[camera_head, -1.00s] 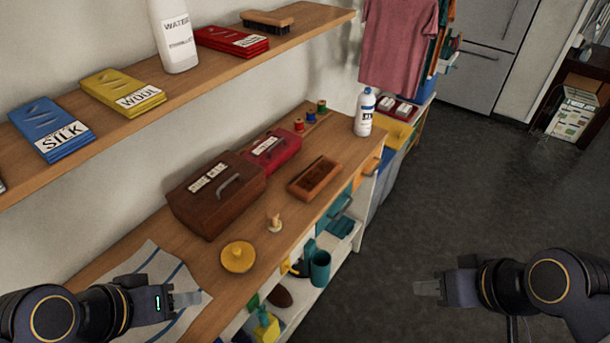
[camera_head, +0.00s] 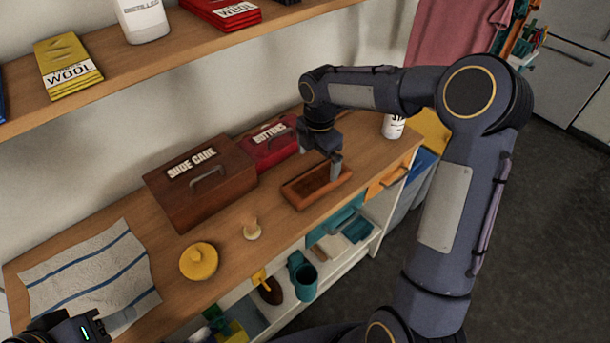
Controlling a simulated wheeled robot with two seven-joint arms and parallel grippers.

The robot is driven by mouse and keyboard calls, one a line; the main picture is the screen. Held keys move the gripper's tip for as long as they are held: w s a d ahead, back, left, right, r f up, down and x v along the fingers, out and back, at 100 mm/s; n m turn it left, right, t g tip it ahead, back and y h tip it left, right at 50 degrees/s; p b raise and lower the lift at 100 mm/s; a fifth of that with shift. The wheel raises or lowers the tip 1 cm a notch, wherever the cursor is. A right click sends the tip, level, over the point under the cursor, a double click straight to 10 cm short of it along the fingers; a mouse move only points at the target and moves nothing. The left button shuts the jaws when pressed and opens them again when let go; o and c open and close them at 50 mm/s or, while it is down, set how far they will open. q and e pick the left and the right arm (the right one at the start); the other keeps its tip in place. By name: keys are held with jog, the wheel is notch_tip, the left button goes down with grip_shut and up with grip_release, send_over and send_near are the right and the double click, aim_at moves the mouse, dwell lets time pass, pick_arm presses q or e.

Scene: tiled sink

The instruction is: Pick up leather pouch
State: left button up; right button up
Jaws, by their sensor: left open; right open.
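I cannot single out a leather pouch for certain. A low open reddish-brown tray (camera_head: 296,199) lies on the wooden counter, with a dark brown inside that I cannot make out well. My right gripper (camera_head: 325,160) points down over the tray's back right part, fingers open. I cannot tell whether a fingertip touches the tray. The gripper and arm hide part of the counter behind. My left gripper (camera_head: 85,328) is at the bottom left corner, just below the striped cloth, mostly cut off by the frame and away from the tray.
A brown "SHOE CARE" box (camera_head: 200,200) and a red "BUTTONS" box (camera_head: 271,150) stand behind the tray. A yellow round lidded item (camera_head: 199,262), a small wooden knob (camera_head: 251,231) and a striped cloth (camera_head: 85,275) lie left. A white bottle (camera_head: 393,127) stands right.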

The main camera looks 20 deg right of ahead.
aim_at(317, 178)
jog(key=shift+s+a+f, duration=0.1)
jog(key=shift+s+f, duration=0.05)
jog(key=shift+f, duration=0.8)
notch_tip(317, 178, down, 5)
jog(key=shift+f+p, duration=0.15)
jog(key=shift+p, duration=0.6)
jog(key=shift+c, duration=0.3)
jog(key=c, duration=1.2)
